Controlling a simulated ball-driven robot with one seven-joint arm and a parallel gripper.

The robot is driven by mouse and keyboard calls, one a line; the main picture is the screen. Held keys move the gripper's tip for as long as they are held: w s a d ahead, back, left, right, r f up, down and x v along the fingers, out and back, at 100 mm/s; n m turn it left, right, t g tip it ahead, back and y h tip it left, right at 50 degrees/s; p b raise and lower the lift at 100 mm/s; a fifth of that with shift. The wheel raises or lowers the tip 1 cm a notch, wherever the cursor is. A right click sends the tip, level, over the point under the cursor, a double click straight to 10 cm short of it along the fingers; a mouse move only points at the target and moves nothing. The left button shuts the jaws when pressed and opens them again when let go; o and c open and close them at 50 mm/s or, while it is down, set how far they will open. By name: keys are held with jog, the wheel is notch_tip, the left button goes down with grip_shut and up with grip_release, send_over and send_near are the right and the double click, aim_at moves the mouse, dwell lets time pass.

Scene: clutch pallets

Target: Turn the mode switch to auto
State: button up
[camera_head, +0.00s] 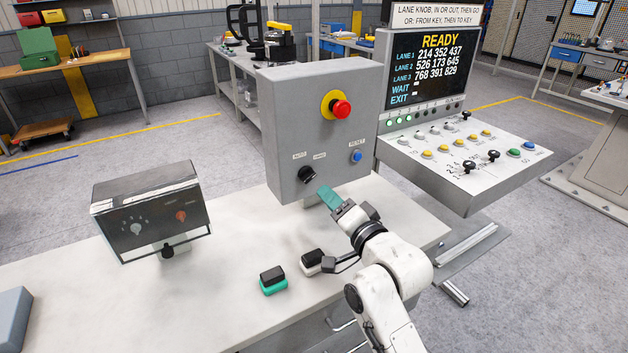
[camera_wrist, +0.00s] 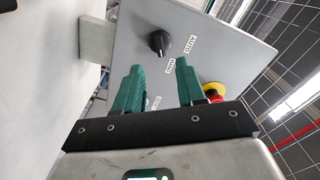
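The mode switch (camera_head: 307,174) is a black rotary knob on the front of a grey control box (camera_head: 285,120). In the wrist view the knob (camera_wrist: 159,43) lies just beyond my fingertips, and nothing touches it. Small labels sit above it, AUTO at the left and one that looks like HAND at the right. Which label its pointer faces is too small to tell surely. My gripper (camera_head: 328,196) is below and to the right of the knob in the head view. In the wrist view my gripper (camera_wrist: 158,65) has its two green fingers apart, with nothing between them.
The box also carries a red emergency stop (camera_head: 341,109) on yellow and a blue reset button (camera_head: 357,156). A lane panel (camera_head: 470,155) stands at the right. Two small block-like items (camera_head: 272,280) and a grey box with dials (camera_head: 150,212) are on the bench.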

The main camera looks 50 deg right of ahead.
aim_at(310, 180)
jog(key=p+x, duration=0.1)
jog(key=x, duration=0.7)
jog(key=shift+c, duration=0.3)
jog(key=shift+f, duration=0.1)
grip_shut()
